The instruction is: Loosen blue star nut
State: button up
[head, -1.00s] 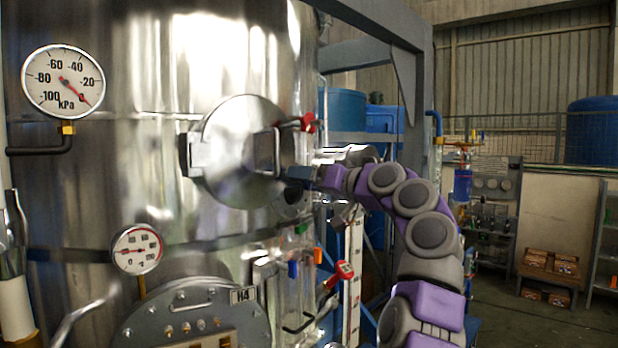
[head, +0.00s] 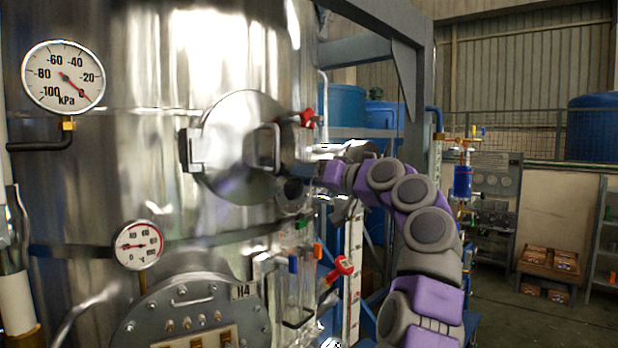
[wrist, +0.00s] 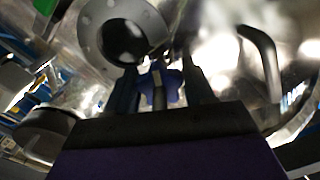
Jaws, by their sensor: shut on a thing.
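The blue star nut (wrist: 174,82) shows in the wrist view, dark blue with lobes, on a bolt between my gripper's fingers. My gripper (wrist: 162,86) is shut on it, with a dark finger on each side. In the head view, my gripper (head: 317,176) is at the right side of the round steel hatch, just right of its handle. I cannot make out the nut there. The steel hatch (head: 232,150) looks closed against the tank.
A red knob (head: 307,118) sits above my gripper on the hatch side. The hatch handle (head: 277,147) is close on the left. Below are a round flanged port (head: 292,192) and a red-handled valve (head: 343,266). The floor at the right is open.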

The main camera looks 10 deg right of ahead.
jog(key=shift+m, duration=0.3)
jog(key=shift+m, duration=0.8)
jog(key=o, duration=1)
jog(key=shift+w, duration=0.1)
jog(key=shift+o, duration=0.2)
jog(key=shift+d, duration=0.1)
